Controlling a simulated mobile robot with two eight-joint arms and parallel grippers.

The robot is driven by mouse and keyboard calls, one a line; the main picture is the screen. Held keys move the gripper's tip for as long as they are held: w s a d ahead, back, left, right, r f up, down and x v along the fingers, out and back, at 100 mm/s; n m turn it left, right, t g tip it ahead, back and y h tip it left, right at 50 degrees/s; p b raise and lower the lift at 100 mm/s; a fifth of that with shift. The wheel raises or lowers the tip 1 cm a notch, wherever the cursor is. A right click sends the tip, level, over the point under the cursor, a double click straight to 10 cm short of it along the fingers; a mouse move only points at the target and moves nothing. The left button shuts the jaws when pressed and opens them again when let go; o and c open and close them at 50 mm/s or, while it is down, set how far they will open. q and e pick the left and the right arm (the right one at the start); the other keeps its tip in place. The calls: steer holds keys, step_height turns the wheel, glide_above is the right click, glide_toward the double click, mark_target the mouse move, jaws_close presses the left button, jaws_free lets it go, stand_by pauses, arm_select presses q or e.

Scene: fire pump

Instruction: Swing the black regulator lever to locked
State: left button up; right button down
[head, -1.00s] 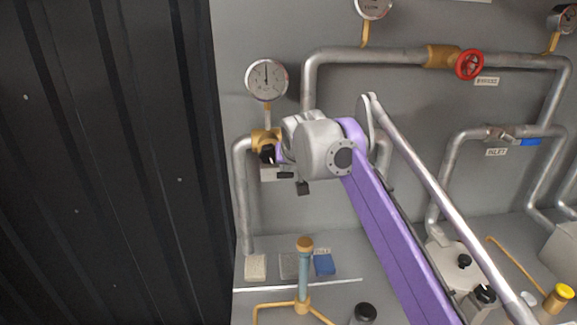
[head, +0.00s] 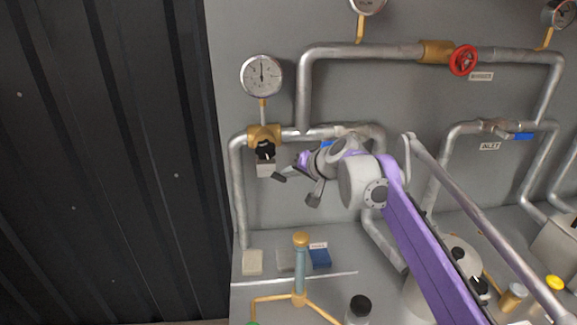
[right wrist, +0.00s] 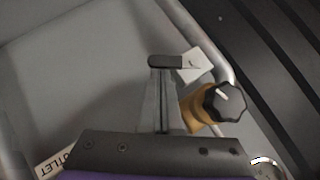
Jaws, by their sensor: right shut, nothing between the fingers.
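The regulator is a brass body (head: 263,130) on the left pipe below a round gauge, with a black lever knob (head: 265,151) on its front. The right wrist view shows the knob (right wrist: 225,102) with a white mark on its face, standing out from the brass body (right wrist: 197,108). My right gripper (head: 280,177) is shut and empty, just right of and below the knob. In the right wrist view its dark fingertips (right wrist: 165,62) are left of the knob, apart from it, and overlap the white tag (right wrist: 196,66). My left gripper is not in view.
A gauge (head: 262,76) is above the regulator. A pipe (head: 240,200) runs down its left side. A brass-topped blue post (head: 300,265) stands on the shelf below. A red handwheel (head: 463,60) is on the upper right pipe. A dark ribbed wall (head: 100,160) is at left.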

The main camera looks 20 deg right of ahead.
step_height(320, 180, down, 2)
steer(key=m+t+y, duration=0.1)
steer(key=y, duration=0.1)
steer(key=shift+m+y, duration=0.4)
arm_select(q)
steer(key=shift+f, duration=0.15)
arm_select(e)
steer(key=shift+w+a+f+m+t+y, duration=0.1)
steer(key=shift+a+f+m+t+y, duration=0.2)
steer(key=shift+f+m+t+y, duration=0.25)
steer(key=shift+a+f+m+t+y, duration=0.25)
steer(key=shift+f+m+t+y, duration=0.15)
steer(key=shift+m+y, duration=0.25)
